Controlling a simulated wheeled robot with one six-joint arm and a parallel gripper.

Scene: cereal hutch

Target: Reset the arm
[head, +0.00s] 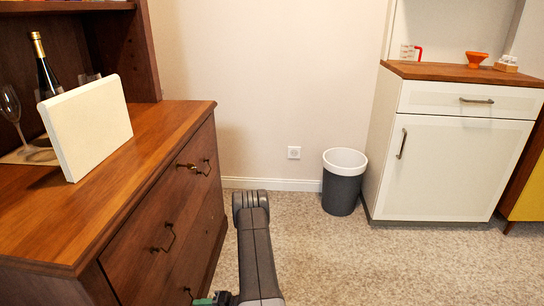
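My arm shows at the bottom centre of the head view as a dark grey link that rises from the lower edge to a rounded joint. It is in front of the carpet, to the right of the brown wooden dresser (150,150). A small dark part with a green piece shows at the lower edge, left of the link; I cannot tell what it is. My gripper's fingers are not visible, and nothing is seen held.
On the dresser stand a cream box (88,125), a dark bottle (45,72) and a wine glass (11,105). A grey bin (342,190) stands by the wall. A white cabinet (440,165) bears an orange bowl (476,57). The carpet (330,260) ahead is clear.

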